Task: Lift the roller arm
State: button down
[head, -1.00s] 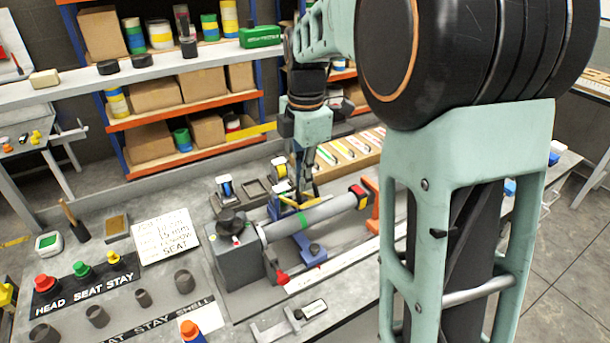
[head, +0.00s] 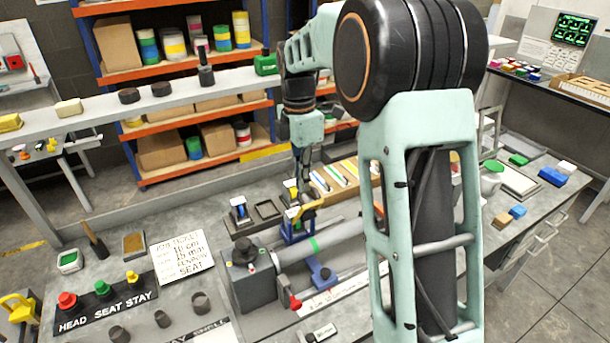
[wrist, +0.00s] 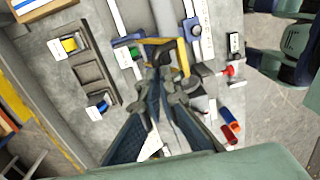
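The yellow roller arm (head: 310,208) sits over a blue stand (head: 297,232) by a grey tube (head: 335,238) with a green band. It slants upward to the right in the head view. In the wrist view, the yellow arm (wrist: 183,58) lies right at my fingertips. My gripper (head: 301,183) points down at the roller arm; in the wrist view, my gripper's (wrist: 160,62) fingers converge beside it. I cannot tell whether they close on it or only touch it. My arm hides the tube's right end in the head view.
A grey clamp block (head: 250,275) holds the tube's left end, with a red-tipped lever (head: 294,302) beside it. A button panel (head: 100,298) and a written card (head: 182,257) are at left. Small holders (head: 241,212) stand behind the tube.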

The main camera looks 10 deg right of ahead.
jog(key=shift+w+a+f, duration=0.3)
jog(key=shift+a+f, duration=0.1)
jog(key=shift+f, duration=0.2)
jog(key=c, duration=2)
grip_release()
jog(key=shift+w+f, duration=0.25)
jog(key=shift+w, duration=0.05)
jog(key=shift+c, duration=0.2)
jog(key=w+a+r, duration=0.2)
jog(key=w+r, duration=0.5)
jog(key=r, duration=0.3)
jog(key=shift+w+r, duration=0.2)
jog(key=shift+w, duration=0.1)
jog(key=shift+a, duration=0.1)
jog(key=shift+a, duration=0.1)
